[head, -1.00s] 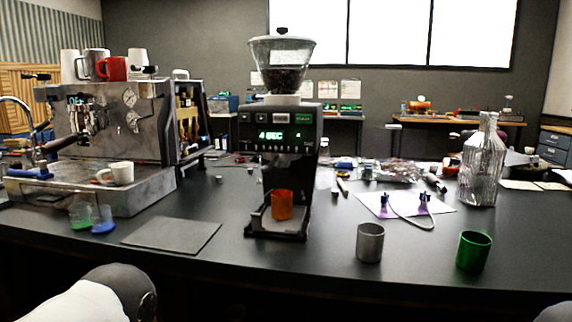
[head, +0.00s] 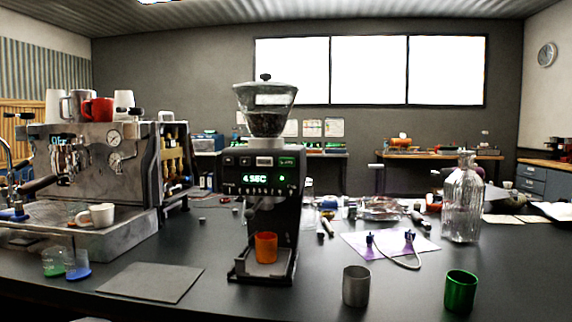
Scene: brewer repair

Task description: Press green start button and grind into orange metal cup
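The black coffee grinder (head: 262,205) stands upright mid-table with a clear hopper (head: 266,108) of dark beans on top. Its display (head: 255,179) reads about "4 SEC" in green. A small green light (head: 282,178) is lit to the right of the display, and a green label (head: 287,161) sits above it; I cannot tell for sure which is the start button. The orange metal cup (head: 266,247) stands upright on the grinder's base under the spout. Its inside is too small to make out. Neither of my grippers is in view.
A silver cup (head: 356,285) and a green cup (head: 461,290) stand at the front right. A glass bottle (head: 462,203) is behind them. A dark mat (head: 152,282) lies left of the grinder, near the espresso machine (head: 88,165). A cable (head: 405,250) lies on a paper sheet.

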